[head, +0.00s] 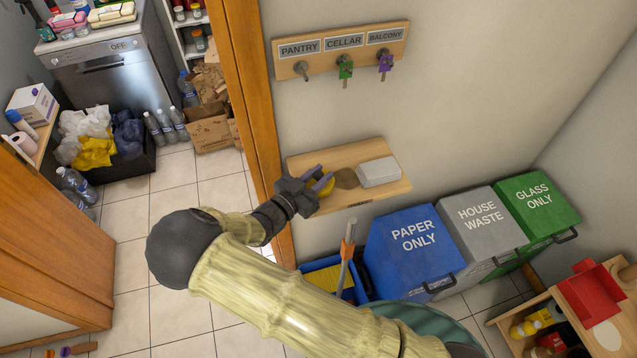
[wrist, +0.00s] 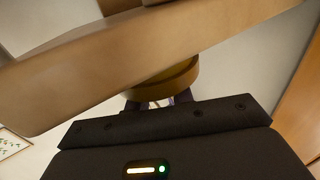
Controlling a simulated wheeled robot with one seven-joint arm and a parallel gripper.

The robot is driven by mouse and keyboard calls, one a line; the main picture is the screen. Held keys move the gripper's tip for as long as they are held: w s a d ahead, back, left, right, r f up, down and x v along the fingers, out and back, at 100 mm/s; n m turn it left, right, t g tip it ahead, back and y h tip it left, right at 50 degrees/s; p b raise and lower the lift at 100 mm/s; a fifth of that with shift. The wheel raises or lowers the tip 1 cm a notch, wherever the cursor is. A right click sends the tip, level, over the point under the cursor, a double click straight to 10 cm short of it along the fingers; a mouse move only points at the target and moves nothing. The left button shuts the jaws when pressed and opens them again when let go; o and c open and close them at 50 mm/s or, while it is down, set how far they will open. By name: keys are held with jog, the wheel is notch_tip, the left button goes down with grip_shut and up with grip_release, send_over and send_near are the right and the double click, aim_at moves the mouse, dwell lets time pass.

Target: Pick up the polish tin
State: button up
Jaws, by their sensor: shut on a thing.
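The polish tin looks like a low, round, yellow tin (head: 325,188) at the left part of the small wooden wall shelf (head: 330,160). My gripper (head: 318,183) reaches it from the left, with its fingers shut on the tin and partly hiding it. In the wrist view the tin (wrist: 165,82) shows as a yellow-brown round rim between the fingers, close to the shelf edge (wrist: 60,85). I cannot tell whether the tin still touches the shelf.
A brown round thing (head: 347,178) lies just right of the tin, and a pale grey box (head: 379,171) lies farther right. A key rack (head: 340,52) hangs above. Blue (head: 412,245), grey (head: 480,230) and green (head: 537,212) bins stand below. A door frame (head: 250,90) rises on the left.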

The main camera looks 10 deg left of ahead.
notch_tip(320, 180, up, 10)
jog(key=shift+b, duration=1.2)
jog(key=shift+w, duration=0.1)
